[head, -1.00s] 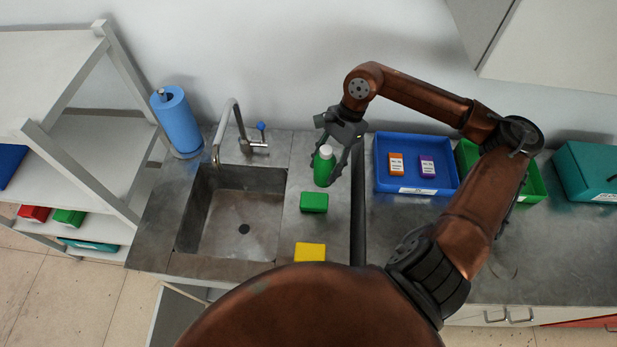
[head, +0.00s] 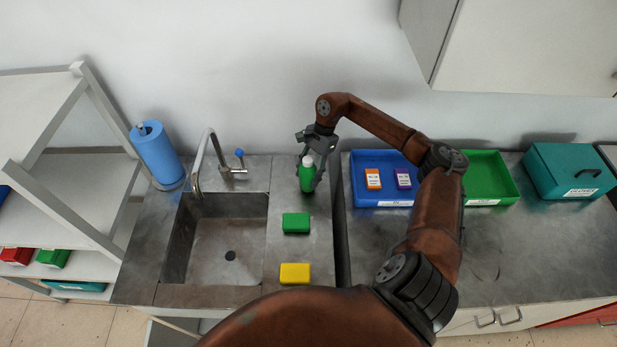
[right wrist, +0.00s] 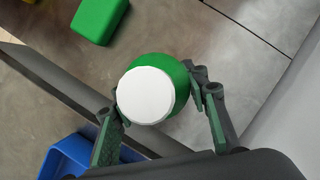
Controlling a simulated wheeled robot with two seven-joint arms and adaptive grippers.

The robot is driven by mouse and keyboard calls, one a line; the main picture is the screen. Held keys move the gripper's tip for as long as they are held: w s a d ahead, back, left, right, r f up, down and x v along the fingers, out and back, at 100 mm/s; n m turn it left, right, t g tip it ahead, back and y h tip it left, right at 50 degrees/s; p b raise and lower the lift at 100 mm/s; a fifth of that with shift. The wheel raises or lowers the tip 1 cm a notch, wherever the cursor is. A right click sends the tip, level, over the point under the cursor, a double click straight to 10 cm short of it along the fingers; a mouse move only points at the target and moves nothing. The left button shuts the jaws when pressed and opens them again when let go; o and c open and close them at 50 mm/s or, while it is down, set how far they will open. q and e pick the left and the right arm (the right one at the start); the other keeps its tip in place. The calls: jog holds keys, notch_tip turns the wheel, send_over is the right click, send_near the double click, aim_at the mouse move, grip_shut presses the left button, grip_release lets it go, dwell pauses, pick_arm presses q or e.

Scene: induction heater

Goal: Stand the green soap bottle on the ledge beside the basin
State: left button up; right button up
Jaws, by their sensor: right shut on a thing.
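The green soap bottle (head: 307,178) with a white cap is upright at the back of the ledge (head: 300,257), to the right of the basin (head: 228,240). My right gripper (head: 312,172) is shut on it, with a finger on each side. In the right wrist view the bottle (right wrist: 180,80) shows from above between the fingertips (right wrist: 160,100). Whether its base touches the ledge, I cannot tell. My left gripper is not in view.
A green block (head: 296,223) and a yellow block (head: 295,273) lie on the ledge in front of the bottle. A tap (head: 205,160) stands behind the basin. A blue tray (head: 382,203) with two small boxes is to the right, past a dark gap.

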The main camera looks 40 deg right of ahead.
jog(key=shift+s+f, duration=0.2)
jog(key=shift+f, duration=0.55)
jog(key=shift+w+f, duration=0.1)
jog(key=shift+f, duration=0.05)
jog(key=o, duration=0.9)
jog(key=shift+f, duration=0.15)
jog(key=o, duration=0.5)
jog(key=b+v, duration=0.1)
jog(key=v, duration=1.1)
jog(key=shift+r, duration=0.25)
